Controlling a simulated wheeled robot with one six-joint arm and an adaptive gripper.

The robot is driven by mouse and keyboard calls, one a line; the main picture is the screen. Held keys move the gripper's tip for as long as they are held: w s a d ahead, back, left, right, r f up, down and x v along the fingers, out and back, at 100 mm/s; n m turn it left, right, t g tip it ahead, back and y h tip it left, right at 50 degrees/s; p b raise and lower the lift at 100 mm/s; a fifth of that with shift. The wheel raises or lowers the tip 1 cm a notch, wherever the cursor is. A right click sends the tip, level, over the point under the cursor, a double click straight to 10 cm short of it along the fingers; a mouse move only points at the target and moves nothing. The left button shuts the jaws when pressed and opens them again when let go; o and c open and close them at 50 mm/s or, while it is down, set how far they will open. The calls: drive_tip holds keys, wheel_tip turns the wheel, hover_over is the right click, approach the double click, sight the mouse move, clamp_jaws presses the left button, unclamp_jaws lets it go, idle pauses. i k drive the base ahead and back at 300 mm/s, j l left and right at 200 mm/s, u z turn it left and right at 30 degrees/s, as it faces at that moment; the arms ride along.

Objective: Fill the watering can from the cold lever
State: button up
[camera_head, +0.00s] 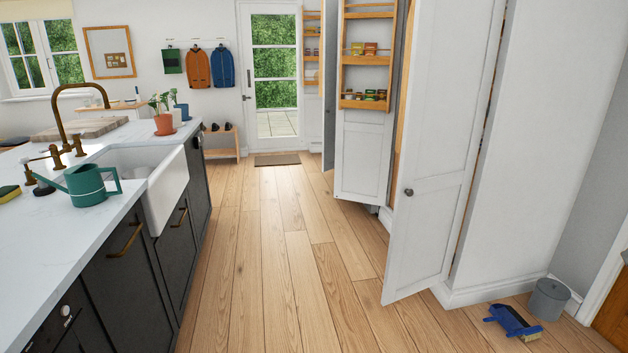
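A teal watering can (86,186) stands upright on the white counter at the left, just in front of the sink. Its long spout points left and its handle points right. The white farmhouse sink (167,190) has a brass bridge faucet (72,120) behind it, with an arched spout. Small brass levers (57,157) show at the faucet's base. I cannot tell which lever is the cold one. No water flow is visible. My gripper is not in view.
The wooden floor (285,265) between the counter and the cupboards is clear. An open white cupboard door (438,160) juts into the aisle at the right. A blue dustpan (512,321) and grey bin (548,299) are on the floor. A sponge (9,193) lies at the counter's left.

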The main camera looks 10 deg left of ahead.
sight(75, 136)
drive_tip(key=i+j+u, duration=0.1)
drive_tip(key=i+u, duration=0.6)
drive_tip(key=i, duration=0.2)
drive_tip(key=i+l+u, duration=0.2)
drive_tip(key=i+u, duration=0.15)
drive_tip(key=i+j+u, duration=0.15)
drive_tip(key=i+u, duration=0.6)
drive_tip(key=i+l+u, duration=0.15)
drive_tip(key=i+u, duration=0.35)
drive_tip(key=i, duration=0.35)
drive_tip(key=u, duration=0.4)
drive_tip(key=i+l+u, duration=0.1)
drive_tip(key=l+u, duration=0.15)
drive_tip(key=i+l+u, duration=0.1)
drive_tip(key=l+u, duration=0.15)
drive_tip(key=l, duration=0.15)
drive_tip(key=i+l+u, duration=0.1)
drive_tip(key=l+u, duration=0.5)
drive_tip(key=l, duration=3.3)
